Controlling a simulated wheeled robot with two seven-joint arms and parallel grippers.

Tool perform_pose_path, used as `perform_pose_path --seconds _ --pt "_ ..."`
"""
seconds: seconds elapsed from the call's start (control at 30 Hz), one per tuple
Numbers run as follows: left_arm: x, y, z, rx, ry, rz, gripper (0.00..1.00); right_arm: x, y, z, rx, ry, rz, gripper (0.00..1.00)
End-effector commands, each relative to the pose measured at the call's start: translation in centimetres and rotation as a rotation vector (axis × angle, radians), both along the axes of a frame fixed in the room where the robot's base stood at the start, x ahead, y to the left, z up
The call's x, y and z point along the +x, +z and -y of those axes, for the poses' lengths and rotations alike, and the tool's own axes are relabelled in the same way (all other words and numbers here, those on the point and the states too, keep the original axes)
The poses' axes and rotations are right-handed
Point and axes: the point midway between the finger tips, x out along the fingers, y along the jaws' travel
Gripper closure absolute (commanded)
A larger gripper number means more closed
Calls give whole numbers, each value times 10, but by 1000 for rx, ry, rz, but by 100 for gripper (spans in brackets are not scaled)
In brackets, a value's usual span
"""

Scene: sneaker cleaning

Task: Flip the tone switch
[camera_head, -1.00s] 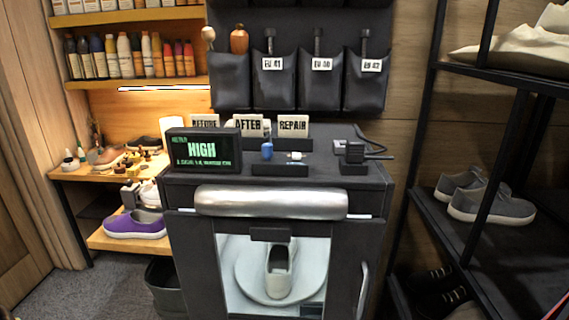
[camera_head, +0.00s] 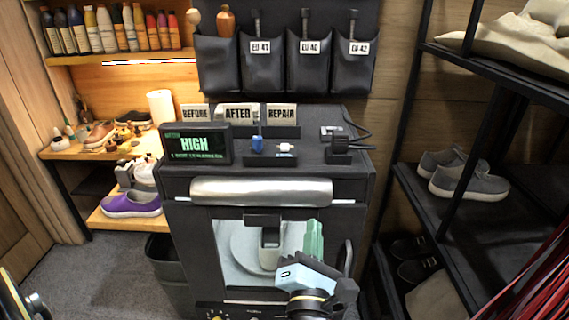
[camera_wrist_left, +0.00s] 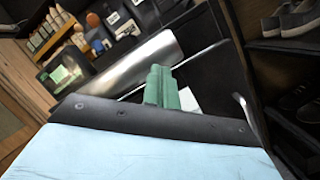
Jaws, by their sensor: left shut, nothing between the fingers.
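The dark machine (camera_head: 350,185) stands in the middle, with a silver bar across its front and a lit window (camera_head: 235,250) below. A black display (camera_head: 196,144) on its top reads HIGH in green. A small blue piece (camera_head: 257,144) and a white piece (camera_head: 285,148) sit in a black holder beside the display. A narrow panel with small controls (camera_head: 240,314) shows at the bottom edge; I cannot tell which one is the tone switch. My left gripper (camera_head: 314,232), with green fingers, is shut and empty in front of the window's right side. It also shows in the left wrist view (camera_wrist_left: 160,78).
A vertical door handle (camera_head: 347,258) is just right of my left gripper. A black shelf rack (camera_head: 410,180) with grey shoes stands at the right. A wooden shelf with a purple shoe (camera_head: 131,204) and a dark bin (camera_head: 170,270) are at the left.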

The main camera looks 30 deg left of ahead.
Motion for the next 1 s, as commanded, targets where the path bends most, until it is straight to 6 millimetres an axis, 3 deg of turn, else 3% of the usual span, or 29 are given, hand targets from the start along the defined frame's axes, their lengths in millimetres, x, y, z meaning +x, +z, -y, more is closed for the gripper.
perform_pose_path --seconds 0.03,0.1,0.3,0.47,0.77,1.0 --pt "-10 32 -9 -158 10 56 100 0 8 0 0 0 0 68" --pt "-22 56 -18 -361 14 106 100 0 13 0 0 0 -1 68" --pt "-46 90 -30 -730 -6 166 100 0 21 0 0 0 -1 68" --pt "-52 96 -31 -819 -17 172 100 -1 22 0 0 -1 -2 68" --pt "-52 95 -31 -818 -17 171 100 -1 21 0 -1 -1 -3 68" --pt "-37 93 -41 -815 -14 177 100 -2 6 0 -1 -1 -4 68"
